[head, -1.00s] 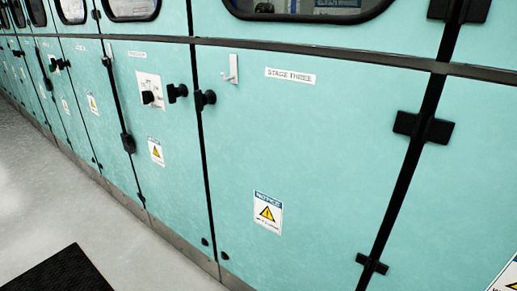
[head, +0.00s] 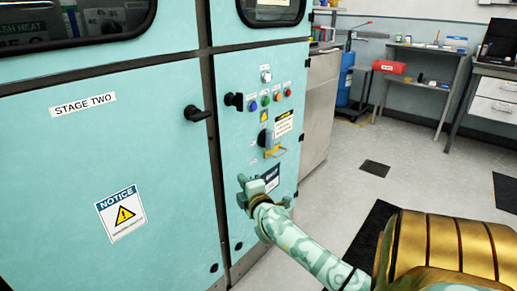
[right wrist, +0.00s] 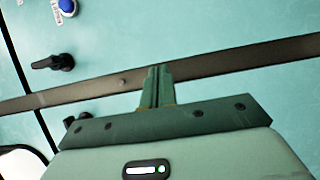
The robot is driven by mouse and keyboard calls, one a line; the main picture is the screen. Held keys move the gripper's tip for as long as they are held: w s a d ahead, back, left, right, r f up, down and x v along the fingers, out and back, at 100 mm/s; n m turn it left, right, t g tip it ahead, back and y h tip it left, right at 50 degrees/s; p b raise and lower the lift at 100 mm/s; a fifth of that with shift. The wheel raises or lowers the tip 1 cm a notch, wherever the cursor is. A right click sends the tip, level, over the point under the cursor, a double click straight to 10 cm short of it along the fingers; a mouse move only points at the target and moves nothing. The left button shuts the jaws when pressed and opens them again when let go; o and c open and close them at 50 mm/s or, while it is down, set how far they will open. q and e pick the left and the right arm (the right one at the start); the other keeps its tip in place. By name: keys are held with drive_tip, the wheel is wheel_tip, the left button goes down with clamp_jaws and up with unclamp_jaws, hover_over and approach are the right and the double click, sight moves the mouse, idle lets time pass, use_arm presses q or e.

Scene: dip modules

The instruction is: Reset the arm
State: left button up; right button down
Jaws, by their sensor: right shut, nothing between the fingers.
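My right gripper (head: 254,187) is at the end of my patterned green arm in the head view, in front of the lower part of the teal control panel (head: 228,190). In the right wrist view the gripper's fingers (right wrist: 157,85) are closed together with nothing between them. A dark horizontal strip on the teal cabinet lies behind the fingertips. Whether they touch the cabinet I cannot tell. My left gripper is not in view.
The panel has several coloured buttons (head: 265,102), a dark switch (head: 265,138) and a yellow hasp (head: 275,152). A door marked STAGE TWO (head: 120,160) is at left. Beyond are a desk (head: 425,72), a red box (head: 389,67) and open grey floor with dark mats.

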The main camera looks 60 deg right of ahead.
drive_tip(key=s+a+f+m+g+y+p, duration=0.45)
drive_tip(key=s+a+f+m+p, duration=0.45)
drive_tip(key=s+f+m, duration=0.5)
drive_tip(key=s+a+f+m+g+y+p, duration=0.3)
drive_tip(key=s+a+f+m+y+p, duration=0.3)
drive_tip(key=s+a+f+m, duration=0.8)
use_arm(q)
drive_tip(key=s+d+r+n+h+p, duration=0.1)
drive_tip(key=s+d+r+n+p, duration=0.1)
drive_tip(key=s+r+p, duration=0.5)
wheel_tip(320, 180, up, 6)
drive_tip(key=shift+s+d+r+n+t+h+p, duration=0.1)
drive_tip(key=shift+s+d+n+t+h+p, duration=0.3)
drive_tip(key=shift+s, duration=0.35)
use_arm(e)
drive_tip(key=s+a+n+g, duration=0.3)
drive_tip(key=s+n, duration=0.7)
drive_tip(key=s, duration=0.5)
drive_tip(key=s+a+n+g, duration=0.4)
drive_tip(key=s+n, duration=0.6)
drive_tip(key=s, duration=0.5)
drive_tip(key=shift+a+r+n, duration=0.15)
drive_tip(key=shift+a+n, duration=0.25)
drive_tip(key=shift+a, duration=0.15)
drive_tip(key=shift+w, duration=0.15)
